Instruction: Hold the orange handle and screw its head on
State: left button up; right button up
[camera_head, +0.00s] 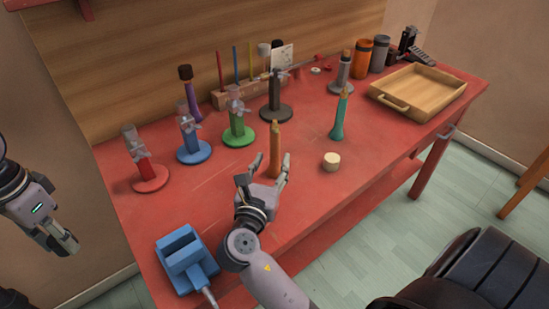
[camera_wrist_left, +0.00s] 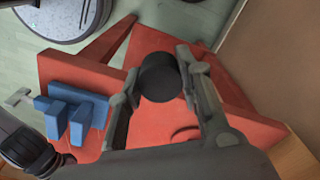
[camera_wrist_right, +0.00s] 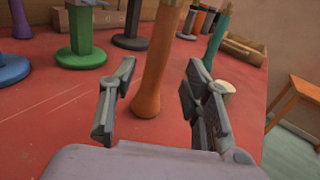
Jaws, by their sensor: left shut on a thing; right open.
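The orange handle (camera_head: 275,148) stands upright on the red table, with a narrow bare top. My right gripper (camera_head: 271,163) is open, its fingers on either side of the handle's lower part. In the right wrist view, the orange handle (camera_wrist_right: 157,60) rises between the spread fingers, with gaps on both sides. My left gripper (camera_head: 66,243) is off the table's left side. In the left wrist view it is shut on a dark cylindrical head (camera_wrist_left: 160,77). In the head view that head is hard to make out.
A blue vise-like block (camera_head: 186,258) sits at the front left corner. A teal handle (camera_head: 340,115) and a cream round piece (camera_head: 331,161) stand to the right. Red (camera_head: 150,180), blue (camera_head: 194,151) and green (camera_head: 239,135) stands line the left. A wooden tray (camera_head: 440,108) is at the far right.

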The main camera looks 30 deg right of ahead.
aim_at(274, 153)
jog(key=shift+s, duration=0.1)
jog(key=x, duration=0.5)
jog(key=shift+w+a, duration=0.15)
jog(key=shift+w, duration=0.15)
jog(key=shift+r, duration=0.1)
jog(key=shift+c, duration=0.3)
grip_shut()
